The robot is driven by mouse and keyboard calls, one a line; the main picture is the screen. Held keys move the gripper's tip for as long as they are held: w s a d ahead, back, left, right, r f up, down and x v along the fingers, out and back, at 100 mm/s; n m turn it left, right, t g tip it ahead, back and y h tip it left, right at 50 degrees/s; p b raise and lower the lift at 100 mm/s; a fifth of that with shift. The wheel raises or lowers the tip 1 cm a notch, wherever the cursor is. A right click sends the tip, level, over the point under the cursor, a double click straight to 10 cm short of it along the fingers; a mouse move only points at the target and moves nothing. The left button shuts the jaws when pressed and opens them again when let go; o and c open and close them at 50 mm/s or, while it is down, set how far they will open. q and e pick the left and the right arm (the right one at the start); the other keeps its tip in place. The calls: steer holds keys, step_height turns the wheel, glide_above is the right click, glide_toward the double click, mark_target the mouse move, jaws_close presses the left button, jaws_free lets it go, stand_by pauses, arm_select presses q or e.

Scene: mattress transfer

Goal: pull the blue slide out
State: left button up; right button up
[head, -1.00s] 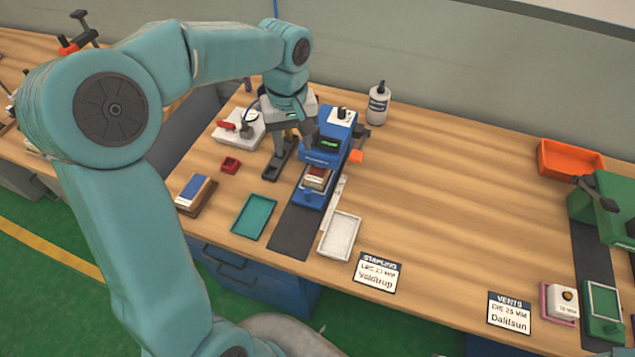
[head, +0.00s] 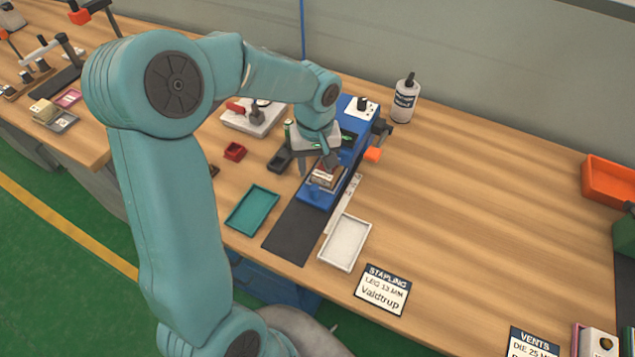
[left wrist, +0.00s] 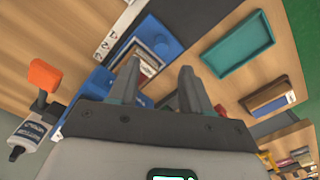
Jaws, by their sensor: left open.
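The blue slide (head: 312,194) sticks out from the front of the blue stapling machine (head: 350,108), toward the near table edge. It also shows in the left wrist view (left wrist: 166,43). A small block with a pale label (head: 325,176) sits on the slide. My left gripper (head: 318,166) is above the slide at the machine's front, its fingers on either side of the block's far part. In the left wrist view the two open fingers (left wrist: 158,84) are apart with nothing clearly between them; whether they touch the block is unclear. My right gripper is not in view.
A dark mat (head: 290,230) lies in front of the slide. A teal tray (head: 252,209) is left of it and a white tray (head: 345,242) right. An orange lever end (head: 373,154) juts from the machine's right side.

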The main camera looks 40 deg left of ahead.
mark_target(314, 187)
arm_select(q)
step_height(314, 187, down, 7)
steer(key=shift+a+f, duration=0.1)
steer(key=shift+f, duration=0.1)
steer(key=shift+a+f, duration=0.15)
steer(key=shift+f, duration=0.1)
steer(key=shift+s, duration=0.1)
steer(key=c, duration=0.4)
jaws_close()
